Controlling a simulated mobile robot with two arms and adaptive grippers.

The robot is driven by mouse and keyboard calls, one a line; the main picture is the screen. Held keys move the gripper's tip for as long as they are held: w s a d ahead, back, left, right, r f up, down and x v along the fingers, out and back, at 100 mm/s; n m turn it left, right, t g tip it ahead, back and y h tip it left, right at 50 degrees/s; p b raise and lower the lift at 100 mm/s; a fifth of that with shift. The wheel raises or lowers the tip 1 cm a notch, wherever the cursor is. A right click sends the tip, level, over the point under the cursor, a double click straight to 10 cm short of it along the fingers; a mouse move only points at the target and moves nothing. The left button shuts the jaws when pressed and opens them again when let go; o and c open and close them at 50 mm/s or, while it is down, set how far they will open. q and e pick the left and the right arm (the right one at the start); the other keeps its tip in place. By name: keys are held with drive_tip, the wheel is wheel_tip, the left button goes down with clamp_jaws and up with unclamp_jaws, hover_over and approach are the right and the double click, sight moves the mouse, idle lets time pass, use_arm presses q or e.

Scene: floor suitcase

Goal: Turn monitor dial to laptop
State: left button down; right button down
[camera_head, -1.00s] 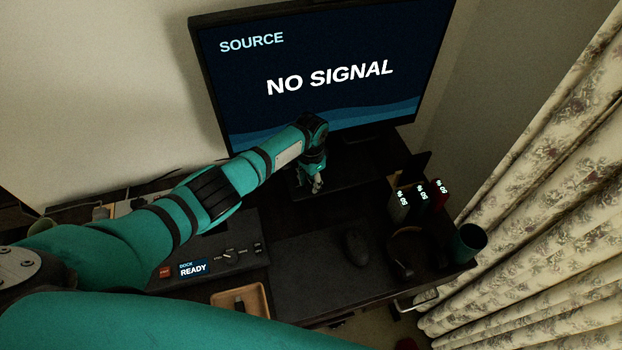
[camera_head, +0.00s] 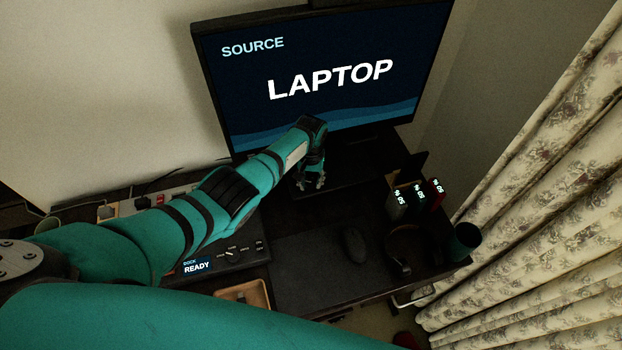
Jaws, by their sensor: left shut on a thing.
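The monitor (camera_head: 325,70) stands at the back of the desk, and its screen reads SOURCE and LAPTOP. My left arm reaches in from the left across the desk. My left gripper (camera_head: 311,184) points down at the monitor's foot, just below the screen's lower edge. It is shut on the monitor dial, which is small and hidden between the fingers. My right gripper does not show.
A dock (camera_head: 240,256) with a READY display and a small knob lies under my arm. A mouse (camera_head: 354,245), several battery-like units with lit percentages (camera_head: 419,193), a dark cup (camera_head: 464,241) and a wooden tray (camera_head: 247,292) stand nearby. Patterned curtains (camera_head: 530,190) hang right.

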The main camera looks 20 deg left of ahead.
sight(311, 182)
use_arm(q)
drive_tip(key=shift+w+r+n, duration=0.15)
drive_tip(key=shift+n, duration=0.25)
drive_tip(key=c, duration=1)
unclamp_jaws()
wheel_tip(311, 182, up, 12)
drive_tip(key=shift+f, duration=0.1)
